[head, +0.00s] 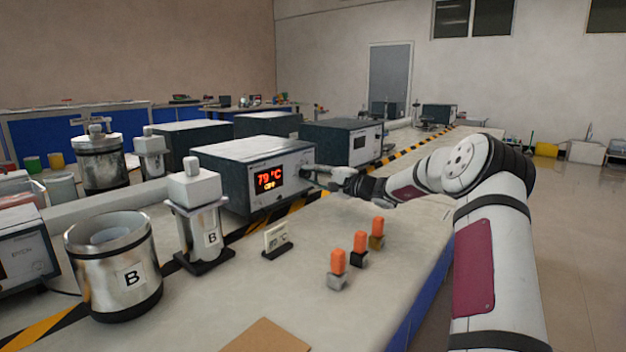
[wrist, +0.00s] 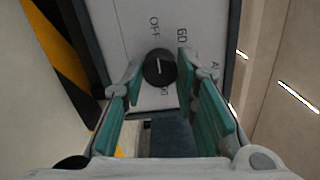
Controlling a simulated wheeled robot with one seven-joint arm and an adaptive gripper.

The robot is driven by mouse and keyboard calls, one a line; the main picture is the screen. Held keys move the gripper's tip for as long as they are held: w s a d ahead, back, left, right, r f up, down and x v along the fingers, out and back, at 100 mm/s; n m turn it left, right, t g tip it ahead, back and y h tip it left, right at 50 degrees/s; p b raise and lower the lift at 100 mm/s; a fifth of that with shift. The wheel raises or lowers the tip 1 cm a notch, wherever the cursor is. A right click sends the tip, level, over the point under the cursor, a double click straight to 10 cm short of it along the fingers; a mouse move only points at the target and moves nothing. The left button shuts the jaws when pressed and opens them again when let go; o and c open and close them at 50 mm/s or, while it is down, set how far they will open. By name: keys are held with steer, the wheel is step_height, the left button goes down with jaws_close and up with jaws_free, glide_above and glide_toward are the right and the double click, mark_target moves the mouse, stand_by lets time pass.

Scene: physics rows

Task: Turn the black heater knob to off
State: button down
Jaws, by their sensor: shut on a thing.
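The heater (head: 265,170) is a dark box with a light front panel and a red display that reads about 79 °C, with smaller lettering under it. My gripper (wrist: 158,72) is shut on the knob, one finger on each side. In the head view my gripper (head: 318,173) is at the panel's right side and hides the knob.
A metal vessel marked B (head: 113,270) and a capped metal unit marked B (head: 198,222) stand left of the heater. A small card stand (head: 278,238) and several orange-topped pieces (head: 359,248) sit in front. More dark boxes (head: 350,142) stand behind.

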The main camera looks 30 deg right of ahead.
steer(key=shift+a, duration=0.1)
steer(key=c, duration=1.2)
jaws_free()
steer(key=shift+c, duration=0.2)
steer(key=v, duration=1.2)
